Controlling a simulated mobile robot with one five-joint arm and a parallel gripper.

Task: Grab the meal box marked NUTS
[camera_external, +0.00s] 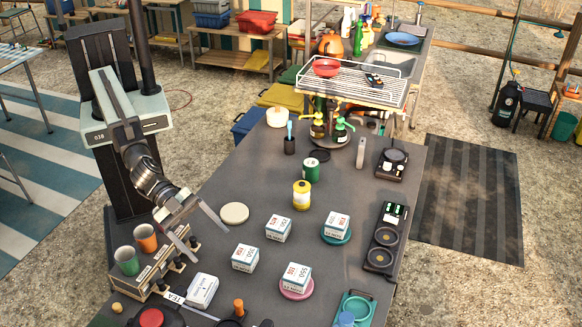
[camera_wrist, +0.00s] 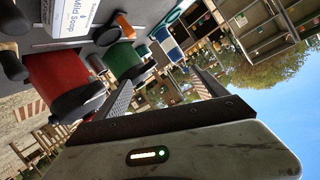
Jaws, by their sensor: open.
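Several small white meal boxes with red and blue print stand on the dark table in the external view. One stands at the back middle (camera_external: 278,228) and one at the front left (camera_external: 245,258). Another box (camera_external: 336,225) sits on a teal round dish (camera_external: 336,239), and another box (camera_external: 296,278) on a pink round dish (camera_external: 296,294). Their lettering is too small to tell which one says NUTS. My gripper (camera_external: 211,247) is open and empty, left of the boxes and apart from them. The wrist view shows its spread fingers (camera_wrist: 165,92) but no meal box.
A cream disc (camera_external: 235,213) lies behind the boxes. A rack with green and orange cups (camera_external: 147,240) and a white soap box (camera_external: 201,291) are close to my gripper. A yellow can (camera_external: 302,195) stands behind; a double-ring burner (camera_external: 384,240) is at right.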

